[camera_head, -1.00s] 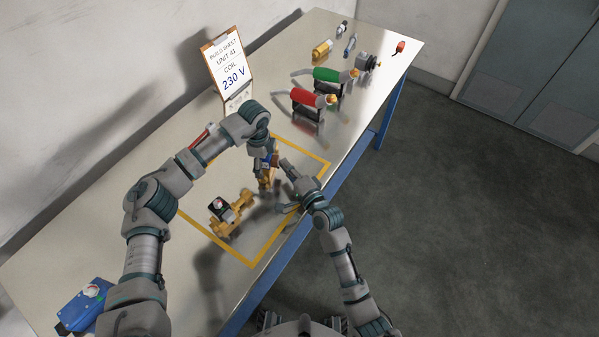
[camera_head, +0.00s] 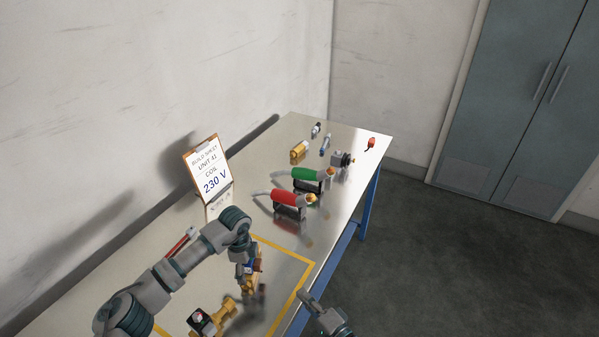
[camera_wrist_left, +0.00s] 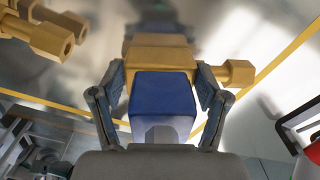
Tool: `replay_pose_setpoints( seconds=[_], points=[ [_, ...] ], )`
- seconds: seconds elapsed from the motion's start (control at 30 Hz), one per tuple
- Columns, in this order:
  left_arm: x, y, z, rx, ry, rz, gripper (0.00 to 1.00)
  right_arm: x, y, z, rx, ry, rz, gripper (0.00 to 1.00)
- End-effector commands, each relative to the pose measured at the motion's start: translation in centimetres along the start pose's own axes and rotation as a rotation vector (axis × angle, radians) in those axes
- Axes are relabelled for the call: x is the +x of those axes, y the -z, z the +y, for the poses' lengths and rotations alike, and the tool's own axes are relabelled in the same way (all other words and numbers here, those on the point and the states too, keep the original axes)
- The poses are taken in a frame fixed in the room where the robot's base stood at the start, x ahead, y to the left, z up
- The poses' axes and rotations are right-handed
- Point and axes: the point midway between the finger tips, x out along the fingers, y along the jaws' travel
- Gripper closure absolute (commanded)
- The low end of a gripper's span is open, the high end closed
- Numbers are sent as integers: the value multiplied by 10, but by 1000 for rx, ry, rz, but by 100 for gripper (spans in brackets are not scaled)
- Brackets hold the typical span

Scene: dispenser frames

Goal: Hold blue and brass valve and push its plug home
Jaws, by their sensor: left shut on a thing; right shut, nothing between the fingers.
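The blue and brass valve (camera_head: 248,287) is in my left gripper (camera_head: 246,267), above the yellow-outlined area. In the left wrist view its blue block (camera_wrist_left: 163,98) and brass body (camera_wrist_left: 158,53) sit between the two fingers of the left gripper (camera_wrist_left: 160,78), which is shut on it. A brass hex-ended piece (camera_wrist_left: 238,73) sticks out on the right of the body; I cannot tell whether it is the plug. My right gripper (camera_head: 307,297) is shut and empty, right of the valve and apart from it, near the table's front edge.
Another brass fitting with a dark-and-white top (camera_head: 208,319) stands to the left. Red (camera_head: 288,198) and green (camera_head: 307,174) handled tools rest on stands farther back. A build sheet (camera_head: 208,171) reads "COIL 230 V". Small parts lie at the far end.

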Motion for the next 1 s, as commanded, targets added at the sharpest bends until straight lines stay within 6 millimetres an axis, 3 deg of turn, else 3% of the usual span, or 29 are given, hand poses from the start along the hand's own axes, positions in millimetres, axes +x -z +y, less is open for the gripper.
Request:
replay_pose_setpoints(
  seconds=[0.03,0.07,0.17,0.57,1.0],
  points=[
    [9,-1,3,0,-14,-5,87,0,0,2,0,-1,0,100],
    [9,0,3,0,-14,-4,23,0,0,2,0,-1,0,100],
    [9,0,3,0,-13,-4,0,0,0,2,0,-1,0,100],
    [1,0,3,0,-7,-3,0,0,-1,1,0,0,0,100],
    [-91,0,4,1,0,-3,0,-2,-2,-1,-2,2,0,100]
  ],
)
